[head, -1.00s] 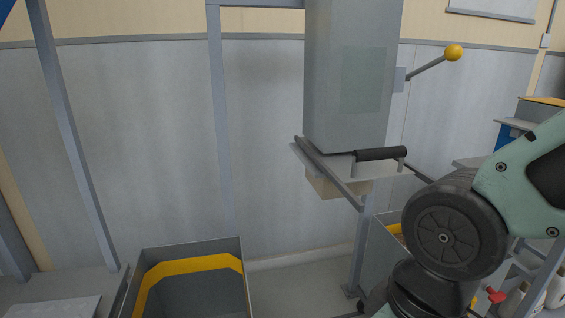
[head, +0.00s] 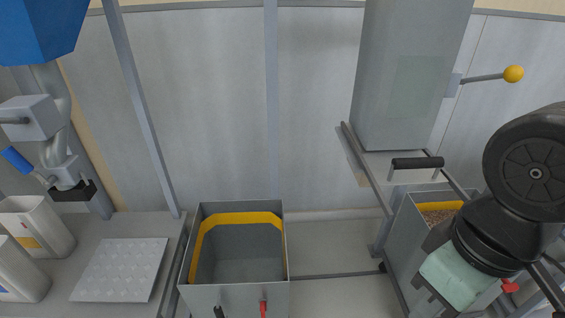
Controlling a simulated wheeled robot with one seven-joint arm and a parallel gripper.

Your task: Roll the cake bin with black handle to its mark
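An open grey bin (head: 236,293) with a yellow band inside its upper walls stands at the lower middle of the head view. It looks empty. A small black grip (head: 219,312) and a small red grip (head: 263,308) show at its front, cut by the frame's bottom edge, so I cannot tell what each belongs to. A second grey bin (head: 405,244) stands at the right, with brown granular feed (head: 438,213) in it. My arm hides part of it. I cannot tell which bin is the cake bin. No floor mark is seen.
A grey chute (head: 408,90) hangs above the right bin, with a black-handled slide plate (head: 418,163) and a yellow-knobbed lever (head: 513,74). At left are a blue hopper (head: 40,25), white containers (head: 38,225) and a dimpled plate (head: 120,270). Frame posts stand between.

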